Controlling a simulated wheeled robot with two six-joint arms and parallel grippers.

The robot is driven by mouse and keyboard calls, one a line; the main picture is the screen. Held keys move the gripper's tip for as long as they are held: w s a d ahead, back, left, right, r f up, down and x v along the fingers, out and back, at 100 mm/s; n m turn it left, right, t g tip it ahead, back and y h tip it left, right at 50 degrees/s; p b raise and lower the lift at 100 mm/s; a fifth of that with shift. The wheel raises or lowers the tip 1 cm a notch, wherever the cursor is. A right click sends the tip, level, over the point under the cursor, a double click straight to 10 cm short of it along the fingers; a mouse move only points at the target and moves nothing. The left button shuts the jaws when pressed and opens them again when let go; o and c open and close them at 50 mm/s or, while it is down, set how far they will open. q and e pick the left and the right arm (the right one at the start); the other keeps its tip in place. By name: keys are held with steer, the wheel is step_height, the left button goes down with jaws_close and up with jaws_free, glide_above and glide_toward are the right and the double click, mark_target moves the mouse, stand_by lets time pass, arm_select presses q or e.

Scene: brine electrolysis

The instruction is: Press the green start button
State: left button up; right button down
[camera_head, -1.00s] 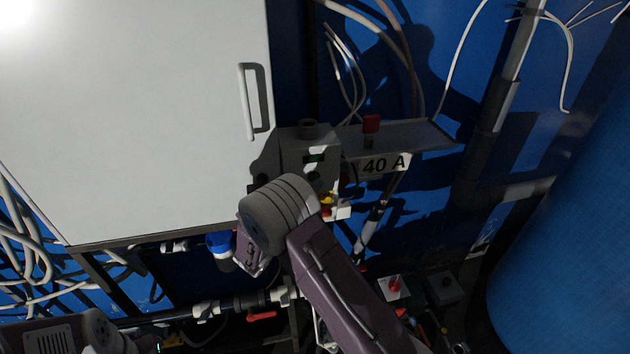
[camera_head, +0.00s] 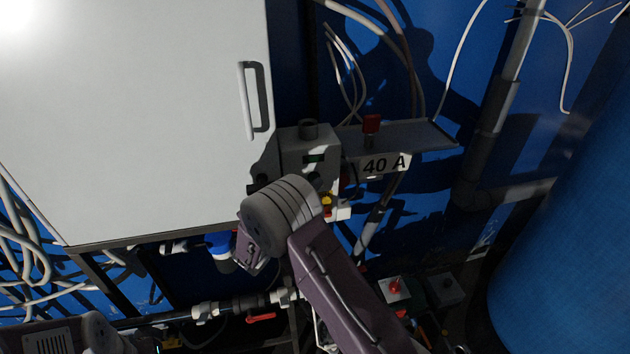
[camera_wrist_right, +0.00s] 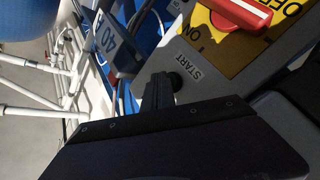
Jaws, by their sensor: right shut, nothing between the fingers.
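In the head view my right arm covers the lower part of the box. My left gripper is out of view.
A yellow plate with a red rotary switch (camera_wrist_right: 240,14) sits next to the START label. The white cabinet (camera_head: 130,120) fills the left.

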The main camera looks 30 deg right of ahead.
steer(key=shift+s+a+b, duration=0.2)
steer(key=shift+s+b, duration=0.2)
steer(key=shift+s, duration=0.4)
steer(key=shift+f, duration=0.1)
steer(key=s+b, duration=0.1)
steer(key=s, duration=0.1)
steer(key=s+a+b, duration=0.1)
steer(key=s, duration=0.1)
steer(key=shift+s+a, duration=0.1)
steer(key=shift+s, duration=0.3)
